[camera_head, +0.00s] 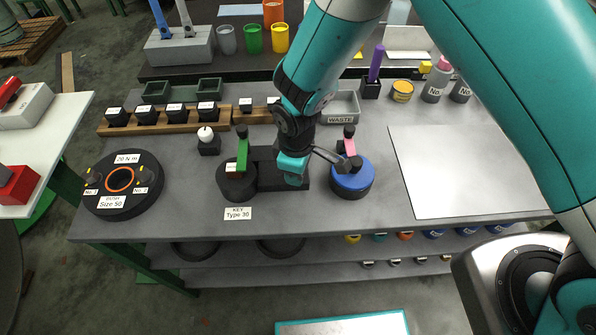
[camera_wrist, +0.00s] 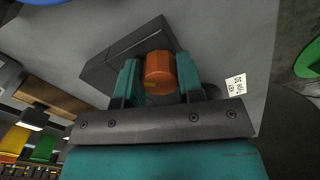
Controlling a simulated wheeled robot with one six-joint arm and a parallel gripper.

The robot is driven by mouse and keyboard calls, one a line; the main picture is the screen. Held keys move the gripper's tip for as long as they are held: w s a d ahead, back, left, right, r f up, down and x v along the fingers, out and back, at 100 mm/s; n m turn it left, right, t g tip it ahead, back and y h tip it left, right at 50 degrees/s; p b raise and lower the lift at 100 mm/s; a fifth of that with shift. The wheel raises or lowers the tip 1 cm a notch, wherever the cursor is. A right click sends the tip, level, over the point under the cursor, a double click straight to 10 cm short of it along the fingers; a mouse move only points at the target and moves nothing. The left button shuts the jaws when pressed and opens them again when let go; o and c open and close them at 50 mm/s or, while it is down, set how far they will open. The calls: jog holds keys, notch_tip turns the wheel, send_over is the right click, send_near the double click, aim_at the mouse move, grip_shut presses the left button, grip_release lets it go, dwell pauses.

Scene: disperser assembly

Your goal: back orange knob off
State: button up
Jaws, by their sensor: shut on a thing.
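The orange knob (camera_wrist: 159,70) shows in the wrist view as a short orange cylinder with a small yellow mark. My gripper (camera_wrist: 160,82) has its two teal fingers on either side of it and is shut on it. The knob is at a dark block (camera_wrist: 120,58); whether it is still attached to it I cannot tell. In the head view my gripper (camera_head: 292,170) points down at the dark block (camera_head: 266,168) between a dark round part (camera_head: 238,184) and a blue-topped round part (camera_head: 352,178). The knob is hidden there.
A green-handled piece (camera_head: 242,150) and a pink-handled piece (camera_head: 349,145) stand close on either side of my gripper. A black disc with an orange ring (camera_head: 122,187) lies left. A "KEY Type 30" label (camera_head: 238,213) lies in front. A white sheet (camera_head: 455,170) at right is clear.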

jog(key=n+b, duration=0.1)
jog(key=n, duration=0.4)
jog(key=shift+n, duration=0.3)
dwell(0.4)
jog(key=o, duration=0.9)
notch_tip(320, 180, up, 17)
jog(key=b, duration=0.2)
jog(key=shift+r+b, duration=0.2)
jog(key=shift+b, duration=0.15)
